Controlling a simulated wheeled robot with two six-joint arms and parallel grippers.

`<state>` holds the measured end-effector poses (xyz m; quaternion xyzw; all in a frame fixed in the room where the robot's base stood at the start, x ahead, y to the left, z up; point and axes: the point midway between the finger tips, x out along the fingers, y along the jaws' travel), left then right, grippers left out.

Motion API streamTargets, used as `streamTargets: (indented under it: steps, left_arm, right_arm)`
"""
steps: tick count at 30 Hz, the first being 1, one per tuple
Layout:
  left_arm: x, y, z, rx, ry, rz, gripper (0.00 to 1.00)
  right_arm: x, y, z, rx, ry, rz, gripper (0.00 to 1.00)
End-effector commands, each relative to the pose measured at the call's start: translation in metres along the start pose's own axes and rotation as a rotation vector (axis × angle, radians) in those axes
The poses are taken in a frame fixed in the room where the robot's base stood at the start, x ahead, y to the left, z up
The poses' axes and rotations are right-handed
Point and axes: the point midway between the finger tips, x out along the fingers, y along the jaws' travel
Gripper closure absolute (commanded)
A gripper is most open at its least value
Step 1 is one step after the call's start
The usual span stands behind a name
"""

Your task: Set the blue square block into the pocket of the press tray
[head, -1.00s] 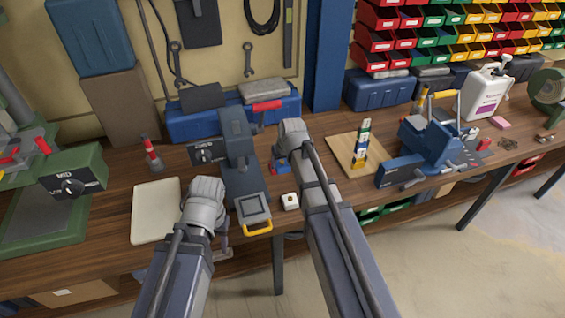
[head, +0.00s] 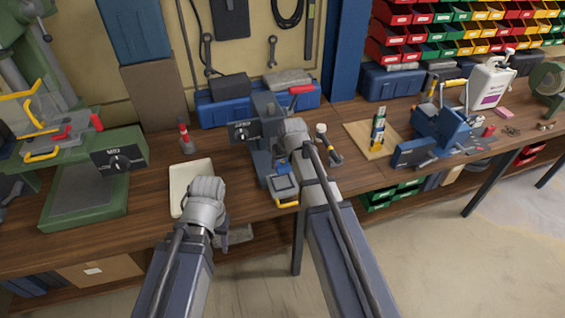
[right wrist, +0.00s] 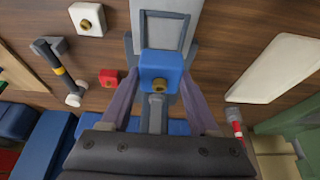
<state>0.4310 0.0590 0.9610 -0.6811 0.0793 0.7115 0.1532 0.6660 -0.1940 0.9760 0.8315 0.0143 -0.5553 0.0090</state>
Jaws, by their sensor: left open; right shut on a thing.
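The blue square block (right wrist: 161,68) has a brass knob on top and sits between the fingers of my right gripper (right wrist: 161,78), which is shut on it. In the head view a bit of the blue block (head: 283,169) shows behind the press tray, beside my right wrist. The press tray (head: 285,183) is grey, with a yellow handle in front. Its square-framed pocket (right wrist: 164,32) shows just beyond the block in the right wrist view. The block's height above the tray is hard to tell. My left gripper (head: 222,236) is open and empty, in front of the bench; its fingers are partly hidden.
A white block (right wrist: 87,19), a red block (right wrist: 109,77) and a hammer (right wrist: 60,68) lie beside the press. A cream tray (head: 184,184) lies left of it. A green press (head: 85,185) and a blue vise-like tool (head: 440,130) stand further out.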

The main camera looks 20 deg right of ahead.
Motion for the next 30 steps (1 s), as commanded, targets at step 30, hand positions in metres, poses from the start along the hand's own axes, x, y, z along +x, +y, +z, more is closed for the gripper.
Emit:
streamTargets:
  steps: [30]
  left_arm:
    - [0.069, 0.007, -0.004, 0.0, 0.0, 0.0, 0.5]
  right_arm:
    - [0.064, 0.0, 0.027, 0.0, 0.0, 0.0, 0.98]
